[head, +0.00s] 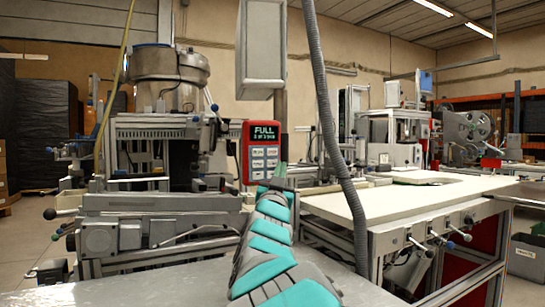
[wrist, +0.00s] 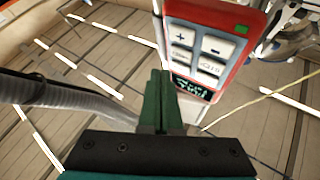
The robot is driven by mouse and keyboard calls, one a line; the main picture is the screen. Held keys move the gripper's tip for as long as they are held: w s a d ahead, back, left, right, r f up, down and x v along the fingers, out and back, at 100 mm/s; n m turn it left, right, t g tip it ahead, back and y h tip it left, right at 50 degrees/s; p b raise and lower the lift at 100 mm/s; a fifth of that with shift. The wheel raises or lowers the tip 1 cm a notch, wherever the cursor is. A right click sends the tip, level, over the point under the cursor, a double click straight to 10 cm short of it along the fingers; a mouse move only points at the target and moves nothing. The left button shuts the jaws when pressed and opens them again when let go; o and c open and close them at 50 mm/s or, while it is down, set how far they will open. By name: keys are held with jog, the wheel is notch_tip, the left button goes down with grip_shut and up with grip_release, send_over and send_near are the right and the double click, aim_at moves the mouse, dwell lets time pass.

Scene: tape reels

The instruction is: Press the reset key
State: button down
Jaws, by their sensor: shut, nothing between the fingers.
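A red control panel (head: 246,158) stands upright near the middle of the head view. Its dark display (head: 264,132) reads FULL in green, with a smaller line below. Several white keys (head: 264,163) sit under the display. The panel (wrist: 207,12) shows upside down in the wrist view, with plus, minus and two other keys (wrist: 215,46) in sight. I cannot tell which key is reset. My gripper (head: 281,170) is shut and empty, beside the panel's lower right in the head view. Its green fingers (wrist: 158,76) point up alongside the panel, overlapping its edge; contact cannot be told.
A grey hose (head: 330,110) hangs right of the panel. A grey box (head: 261,45) hangs above it. A machine with a metal bowl (head: 168,68) stands left. A pale worktop (head: 390,205) lies right, with knobbed handles along its front.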

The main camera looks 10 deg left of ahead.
aim_at(277, 160)
jog(key=shift+w+a+p, duration=0.3)
jog(key=shift+w+a, duration=0.15)
jog(key=shift+w, duration=0.2)
jog(key=shift+w, duration=0.1)
dwell(1.5)
jog(key=shift+w+a, duration=0.25)
jog(key=shift+w, duration=0.05)
jog(key=shift+w+a, duration=0.25)
dwell(0.8)
dwell(0.3)
jog(key=shift+s+d+b, duration=0.25)
jog(key=shift+b, duration=0.05)
jog(key=shift+s+d, duration=0.25)
jog(key=shift+s, duration=0.15)
